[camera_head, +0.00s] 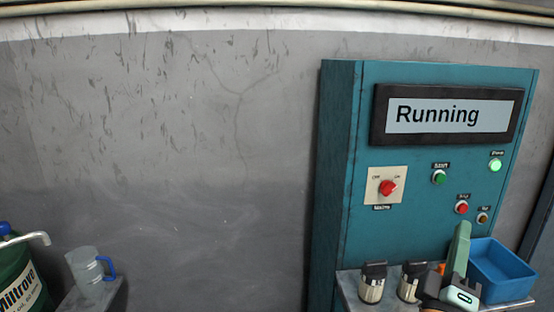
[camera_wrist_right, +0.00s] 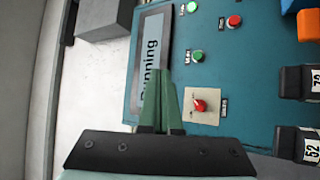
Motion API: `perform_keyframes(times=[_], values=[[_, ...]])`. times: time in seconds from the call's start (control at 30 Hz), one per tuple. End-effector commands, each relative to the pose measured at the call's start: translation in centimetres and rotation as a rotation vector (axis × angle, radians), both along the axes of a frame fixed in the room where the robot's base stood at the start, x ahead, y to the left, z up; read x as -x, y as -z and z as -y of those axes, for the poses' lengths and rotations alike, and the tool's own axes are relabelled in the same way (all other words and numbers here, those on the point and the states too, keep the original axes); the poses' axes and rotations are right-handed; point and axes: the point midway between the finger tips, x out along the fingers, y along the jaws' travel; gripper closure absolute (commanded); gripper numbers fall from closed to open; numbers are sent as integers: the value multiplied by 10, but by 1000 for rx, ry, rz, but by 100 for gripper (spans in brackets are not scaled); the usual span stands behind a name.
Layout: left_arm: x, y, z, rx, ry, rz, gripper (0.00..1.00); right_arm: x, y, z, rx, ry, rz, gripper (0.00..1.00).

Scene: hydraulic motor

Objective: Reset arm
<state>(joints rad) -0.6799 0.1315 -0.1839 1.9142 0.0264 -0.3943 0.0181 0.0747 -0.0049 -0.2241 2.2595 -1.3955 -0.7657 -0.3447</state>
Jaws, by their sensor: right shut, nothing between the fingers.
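My right gripper (camera_head: 462,228) shows in the head view at the lower right, in front of the teal control cabinet (camera_head: 343,170). It points up, and its green fingers are together with nothing between them. The fingers also show shut in the right wrist view (camera_wrist_right: 161,80), against the cabinet front near the red mains knob (camera_wrist_right: 199,105). I cannot tell how far they are from the panel. My left gripper is in neither view.
The cabinet's display (camera_head: 445,116) reads "Running", and a green lamp (camera_head: 495,165) is lit. A shelf below holds two dark-topped canisters (camera_head: 372,288) and a blue bin (camera_head: 503,268), close around my right gripper. A clear jug (camera_head: 88,270) stands at the lower left.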

Motion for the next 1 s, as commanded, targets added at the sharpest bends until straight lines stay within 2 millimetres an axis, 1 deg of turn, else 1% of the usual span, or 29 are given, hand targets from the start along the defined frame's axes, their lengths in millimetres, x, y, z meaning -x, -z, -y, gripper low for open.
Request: perform_keyframes(times=[0.03,0.07,0.1,0.17,0.2,0.27,0.3,0.37,0.4,0.47,0.5,0.57,0.6,0.67,0.7,0.8,0.83,0.9,1.0], values=[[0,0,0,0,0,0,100,0,0,0,0,0,0,100],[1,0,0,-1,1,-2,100,-5,14,-2,-16,-26,-30,100],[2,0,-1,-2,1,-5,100,-14,44,-9,-62,-94,-89,100],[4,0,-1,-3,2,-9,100,-22,82,-19,-136,-178,-161,100],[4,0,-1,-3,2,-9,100,-25,108,-25,-189,-229,-207,100],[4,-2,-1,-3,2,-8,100,-25,146,-34,-272,-299,-273,100],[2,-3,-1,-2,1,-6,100,-23,171,-41,-332,-339,-315,100],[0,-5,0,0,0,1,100,-18,207,-50,-425,-393,-376,100],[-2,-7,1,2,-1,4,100,-11,230,-56,-492,-426,-415,100],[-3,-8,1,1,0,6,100,1,266,-65,-598,-465,-472,100],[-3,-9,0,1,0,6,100,11,289,-71,-673,-488,-510,100],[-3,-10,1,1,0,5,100,31,325,-81,-800,-514,-566,100],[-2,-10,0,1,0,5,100,47,348,-86,-891,-523,-601,100],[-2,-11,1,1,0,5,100,73,381,-95,-1033,-527,-649,100],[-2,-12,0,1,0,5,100,90,399,-100,-1124,-524,-673,100],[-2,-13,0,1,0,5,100,130,433,-109,-1322,-496,-712,100],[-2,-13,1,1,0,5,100,140,440,-111,-1368,-486,-719,100],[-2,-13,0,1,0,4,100,158,453,-114,-1456,-463,-728,100],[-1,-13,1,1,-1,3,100,172,462,-117,-1528,-443,-730,100]])
